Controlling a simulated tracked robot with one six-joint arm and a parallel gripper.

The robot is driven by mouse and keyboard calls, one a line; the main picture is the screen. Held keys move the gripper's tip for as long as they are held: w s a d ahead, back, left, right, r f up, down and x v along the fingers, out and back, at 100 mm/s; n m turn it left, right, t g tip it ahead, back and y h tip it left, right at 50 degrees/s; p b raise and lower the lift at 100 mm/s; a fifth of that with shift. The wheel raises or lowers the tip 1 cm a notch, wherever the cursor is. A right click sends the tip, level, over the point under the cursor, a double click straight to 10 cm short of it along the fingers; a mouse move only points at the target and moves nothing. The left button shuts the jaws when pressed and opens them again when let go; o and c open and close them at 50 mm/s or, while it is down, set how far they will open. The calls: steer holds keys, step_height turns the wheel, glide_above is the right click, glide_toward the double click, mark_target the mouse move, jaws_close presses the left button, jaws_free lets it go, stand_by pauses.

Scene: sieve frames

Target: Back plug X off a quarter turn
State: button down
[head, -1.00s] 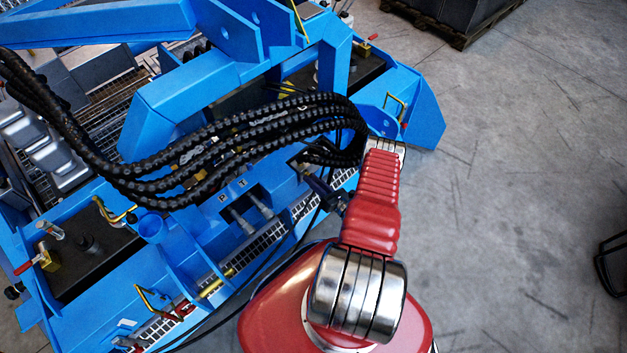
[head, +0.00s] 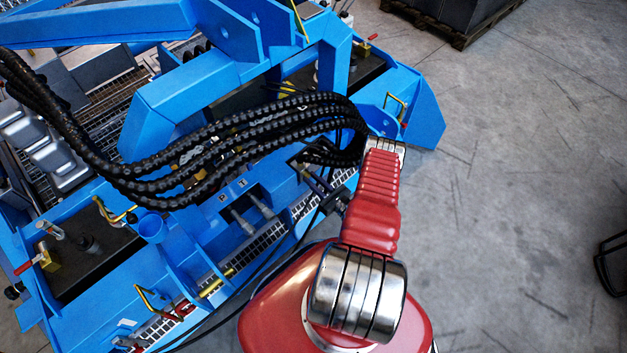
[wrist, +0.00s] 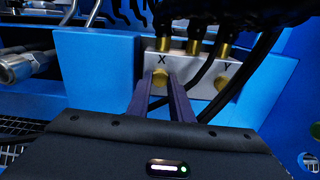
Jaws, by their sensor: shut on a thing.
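In the wrist view, plug X (wrist: 160,77) is a brass plug in the front face of a pale metal block (wrist: 195,78), under the stamped letter X. My gripper (wrist: 162,84) has its two dark purple fingers closed around the plug's sides. The fingers hide part of the plug, and its seating in the block cannot be seen clearly. A similar brass plug (wrist: 228,82) sits to the right, beneath the letter Y. In the head view, my red arm reaches to the blue machine (head: 170,265), and the plug is too small to make out.
Brass fittings (wrist: 195,40) and black hoses stand on top of the block. A hose with a metal fitting (wrist: 18,67) is close on the left. A thick bundle of black hoses (head: 230,155) arches across the machine near my wrist. Open concrete floor (head: 520,190) lies to the right.

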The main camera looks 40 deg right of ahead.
steer(key=n, duration=0.6)
steer(key=shift+n, duration=0.3)
steer(key=n, duration=0.5)
steer(key=shift+f+n, duration=0.1)
steer(key=shift+n, duration=0.2)
steer(key=shift+a, duration=0.1)
steer(key=c, duration=1.6)
jaws_free()
steer(key=shift+s, duration=0.15)
steer(key=shift+s+d, duration=0.2)
steer(key=shift+s, duration=6.6)
